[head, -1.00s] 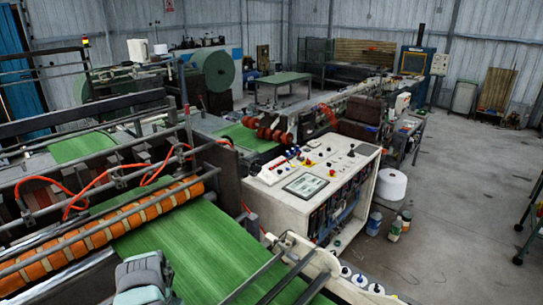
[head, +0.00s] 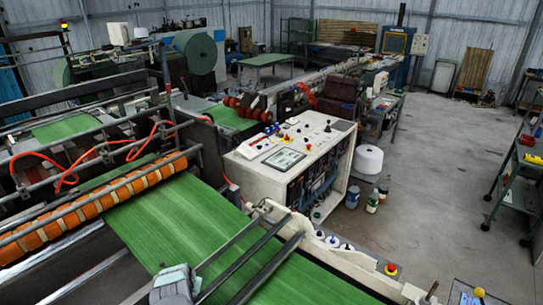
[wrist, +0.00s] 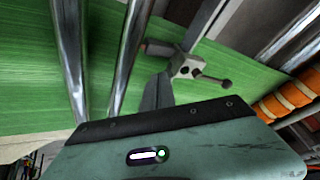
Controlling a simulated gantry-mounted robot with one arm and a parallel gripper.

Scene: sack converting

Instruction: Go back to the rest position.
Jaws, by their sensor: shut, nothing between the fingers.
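My gripper (wrist: 158,92) shows in the wrist view as a narrow grey finger shape beyond the teal housing of my wrist. It is shut and nothing is held in it. Behind it run the green sheet (wrist: 30,70) and two shiny metal bars, with a metal clamp with a small knobbed lever (wrist: 190,68) close by in the picture. I cannot tell whether the fingers touch any of these. In the head view a grey part of my arm shows at the bottom edge, over the green sheet (head: 180,220); the fingertips cannot be made out there.
An orange-banded roller (head: 95,208) crosses the sheet at left. A white control cabinet (head: 290,160) stands right of the sheet, with a white spool (head: 368,159) and small bottles beyond it. A green cart (head: 515,185) stands at far right. Open concrete floor (head: 440,150) lies between.

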